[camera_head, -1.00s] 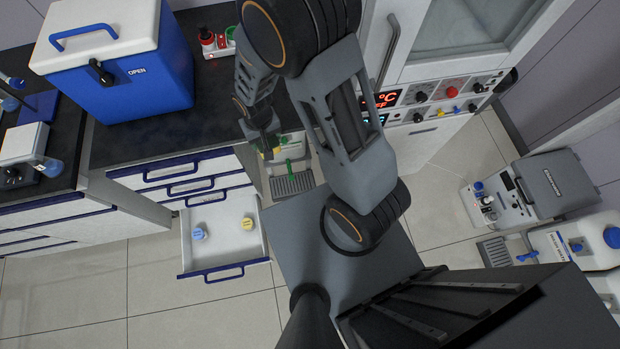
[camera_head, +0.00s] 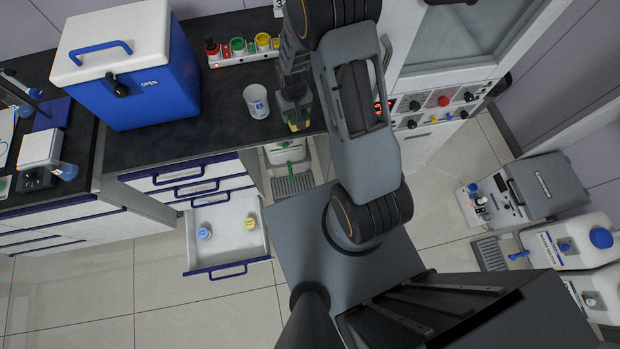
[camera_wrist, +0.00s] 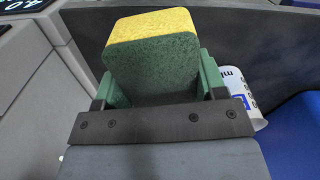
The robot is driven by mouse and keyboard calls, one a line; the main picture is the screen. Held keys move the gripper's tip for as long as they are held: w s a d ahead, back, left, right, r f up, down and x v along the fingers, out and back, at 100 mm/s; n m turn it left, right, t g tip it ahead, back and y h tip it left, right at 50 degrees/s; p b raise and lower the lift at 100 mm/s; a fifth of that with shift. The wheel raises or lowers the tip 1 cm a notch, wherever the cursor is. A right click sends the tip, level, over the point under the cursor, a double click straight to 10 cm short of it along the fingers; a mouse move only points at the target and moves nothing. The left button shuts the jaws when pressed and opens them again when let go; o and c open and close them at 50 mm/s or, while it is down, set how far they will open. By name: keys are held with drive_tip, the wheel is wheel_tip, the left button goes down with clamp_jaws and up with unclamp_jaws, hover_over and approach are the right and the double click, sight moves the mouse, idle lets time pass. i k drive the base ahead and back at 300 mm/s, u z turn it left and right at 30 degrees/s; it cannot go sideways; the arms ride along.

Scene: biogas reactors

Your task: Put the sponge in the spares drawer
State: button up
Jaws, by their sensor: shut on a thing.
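The sponge (camera_wrist: 152,62), yellow on one face and green on the other, is held between the jaws of my gripper (camera_wrist: 158,90) in the wrist view. In the head view my gripper (camera_head: 297,122) is over the right end of the dark bench top, and a bit of the sponge shows at its tip. The open drawer (camera_head: 262,236), white inside with a blue handle, is pulled out below the bench, lower left of my gripper. It holds a blue-topped item (camera_head: 204,233) and a yellow-topped item (camera_head: 250,223). No label is legible on it.
A white cup (camera_head: 256,101) stands on the bench just left of my gripper. A blue cooler box (camera_head: 150,90) stands farther left. A strip with red, green and yellow parts (camera_head: 243,52) is at the back. The control panel (camera_head: 435,105) is at right.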

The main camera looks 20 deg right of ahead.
sight(231, 235)
drive_tip(key=z, duration=0.2)
drive_tip(key=k, duration=1.7)
drive_tip(key=u, duration=0.2)
